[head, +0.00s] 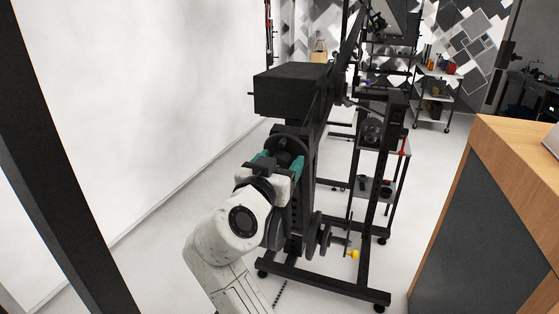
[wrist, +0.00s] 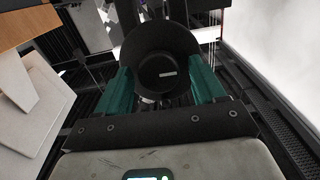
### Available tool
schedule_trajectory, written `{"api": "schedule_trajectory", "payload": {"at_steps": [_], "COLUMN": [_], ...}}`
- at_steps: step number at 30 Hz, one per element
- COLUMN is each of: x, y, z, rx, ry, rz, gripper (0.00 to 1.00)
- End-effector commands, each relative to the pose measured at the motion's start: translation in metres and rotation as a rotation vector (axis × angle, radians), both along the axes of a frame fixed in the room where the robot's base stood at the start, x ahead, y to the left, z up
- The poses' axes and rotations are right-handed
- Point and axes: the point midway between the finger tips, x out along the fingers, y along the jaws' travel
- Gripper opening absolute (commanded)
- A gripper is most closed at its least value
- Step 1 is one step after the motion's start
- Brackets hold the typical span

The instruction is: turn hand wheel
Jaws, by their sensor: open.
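The hand wheel is a dark round disc (head: 289,142) on the front of a black wheeled stand, under a black box. In the wrist view the wheel (wrist: 160,42) fills the upper middle, with a raised round hub carrying a small light mark. My gripper (head: 279,160) is right at the wheel, its teal fingers apart. In the wrist view my gripper (wrist: 158,68) has one finger on each side of the hub, near the wheel's sides. Whether the fingers touch the wheel cannot be told. My arm hides part of the stand in the head view.
The black box (head: 288,92) sits above the wheel. The stand's base (head: 330,287) spreads over the floor. A wooden-topped counter (head: 500,190) stands at right and a white wall (head: 130,90) at left. Shelves (head: 436,95) stand farther back. Floor between stand and counter is clear.

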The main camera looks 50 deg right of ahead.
Motion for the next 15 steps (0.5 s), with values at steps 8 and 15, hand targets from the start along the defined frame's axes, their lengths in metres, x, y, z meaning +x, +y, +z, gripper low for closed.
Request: {"api": "schedule_trajectory", "payload": {"at_steps": [8,15], "x": [0.0003,0.0003], "y": [-0.0006,-0.0005], "z": [-0.0003,-0.0004], "rx": [0.0,0.0], "ry": [0.0,0.0], "rz": [0.001,0.001], "gripper": [0.67,0.44]}}
